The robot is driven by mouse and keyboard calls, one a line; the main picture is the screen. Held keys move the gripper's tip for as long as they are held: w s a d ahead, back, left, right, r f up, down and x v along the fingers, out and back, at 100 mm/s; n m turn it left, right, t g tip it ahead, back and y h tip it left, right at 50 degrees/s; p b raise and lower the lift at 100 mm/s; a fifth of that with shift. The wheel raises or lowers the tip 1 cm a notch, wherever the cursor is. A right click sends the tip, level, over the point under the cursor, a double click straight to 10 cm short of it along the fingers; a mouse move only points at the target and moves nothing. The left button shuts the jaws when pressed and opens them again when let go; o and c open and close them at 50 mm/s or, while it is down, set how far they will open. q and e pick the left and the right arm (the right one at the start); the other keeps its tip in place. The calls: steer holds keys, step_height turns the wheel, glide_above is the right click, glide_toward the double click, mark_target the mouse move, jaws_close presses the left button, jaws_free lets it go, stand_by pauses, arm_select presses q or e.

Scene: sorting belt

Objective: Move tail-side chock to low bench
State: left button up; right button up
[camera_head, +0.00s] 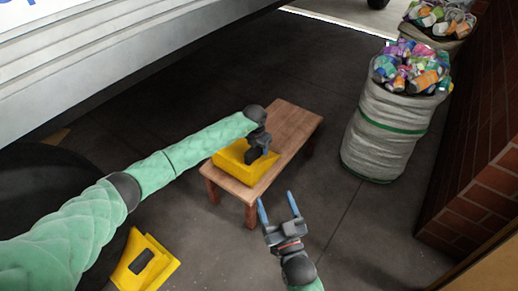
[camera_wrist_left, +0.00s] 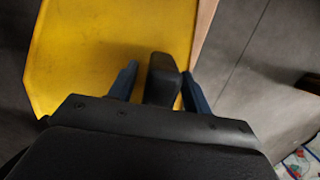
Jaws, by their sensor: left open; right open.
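A yellow chock (camera_head: 233,165) rests on the near end of the low wooden bench (camera_head: 292,120). My left gripper (camera_head: 257,152) is over the chock. In the left wrist view the chock (camera_wrist_left: 85,50) fills the upper left, and its dark handle (camera_wrist_left: 163,72) stands between the two open blue fingers. The right finger looks very close to the handle. A second yellow chock (camera_head: 166,268) with a dark handle or opening lies on the floor beside the dark wheel. My right gripper (camera_head: 279,208) is open and empty, in front of the bench.
A dark wheel (camera_head: 40,190) and the pale side of a vehicle (camera_head: 120,50) are at the left. Full sacks of cans (camera_head: 380,135) stand at the right by a brick wall (camera_head: 480,170). The floor between bench and sacks is clear.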

arm_select(q)
steer(key=shift+a+r, duration=0.1)
steer(key=shift+r, duration=0.75)
steer(key=r, duration=0.5)
steer(key=s+r, duration=0.1)
steer(key=r, duration=0.2)
steer(key=shift+a+r+p, duration=0.1)
steer(key=shift+a+p, duration=0.2)
steer(key=shift+p, duration=0.1)
steer(key=shift+s+a+r, duration=0.1)
steer(key=shift+s+r, duration=0.05)
steer(key=shift+r, duration=0.55)
arm_select(e)
step_height(320, 180, down, 13)
steer(key=s+g+h, duration=0.1)
steer(key=s+g, duration=0.1)
steer(key=g, duration=0.2)
steer(key=shift+a, duration=0.15)
